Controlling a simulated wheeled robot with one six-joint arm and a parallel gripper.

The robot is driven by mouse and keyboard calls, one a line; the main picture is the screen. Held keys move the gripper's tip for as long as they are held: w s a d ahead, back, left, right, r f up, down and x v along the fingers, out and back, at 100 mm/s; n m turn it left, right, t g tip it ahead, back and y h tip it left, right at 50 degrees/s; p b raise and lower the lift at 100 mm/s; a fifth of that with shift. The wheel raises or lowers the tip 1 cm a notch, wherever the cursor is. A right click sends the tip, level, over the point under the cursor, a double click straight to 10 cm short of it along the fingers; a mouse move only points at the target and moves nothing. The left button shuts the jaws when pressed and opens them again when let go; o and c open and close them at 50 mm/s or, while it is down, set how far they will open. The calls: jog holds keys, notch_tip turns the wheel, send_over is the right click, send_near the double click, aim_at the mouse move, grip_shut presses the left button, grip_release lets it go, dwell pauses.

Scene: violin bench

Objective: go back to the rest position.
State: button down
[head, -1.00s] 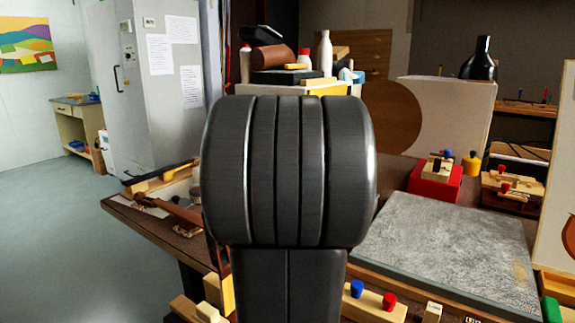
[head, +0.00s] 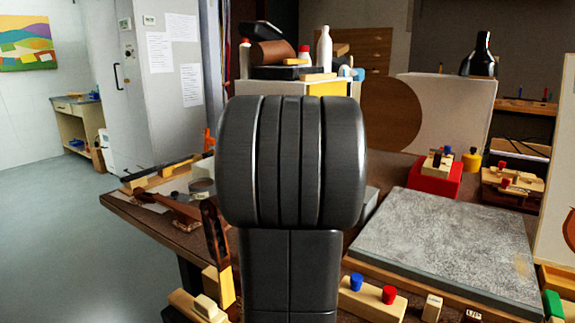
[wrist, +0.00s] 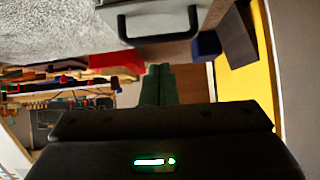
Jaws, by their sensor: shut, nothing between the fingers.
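My gripper (wrist: 159,72) shows in the wrist view as two dark green fingers pressed together, with nothing between them. The fingertips point toward a brown work surface, close to a grey box with a black handle (wrist: 160,22). In the head view my own dark arm fills the middle and hides the gripper and part of the bench behind it.
The bench (head: 150,216) holds a grey stone slab (head: 450,240) at right, with a red box (head: 435,180) behind it. A wooden block with blue and red knobs (head: 372,298) stands in front. A dark brown upright piece (head: 213,235) is left of my arm.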

jog(key=p, duration=0.4)
jog(key=shift+w+d+r, duration=0.2)
jog(key=shift+w+d, duration=0.05)
jog(key=shift+w, duration=0.05)
jog(key=shift+w+d+r+g+p, duration=0.2)
jog(key=shift+w+r+g+p, duration=0.1)
jog(key=shift+p, duration=1.35)
jog(key=w+d+r+g+y+p, duration=0.1)
jog(key=w+r+g+p, duration=0.1)
jog(key=p, duration=1.4)
jog(key=shift+d+y, duration=0.15)
jog(key=shift+y, duration=0.15)
jog(key=p, duration=0.3)
jog(key=shift+w+d+g, duration=0.15)
jog(key=shift+g, duration=0.15)
jog(key=shift+f, duration=0.2)
jog(key=shift+y, duration=0.3)
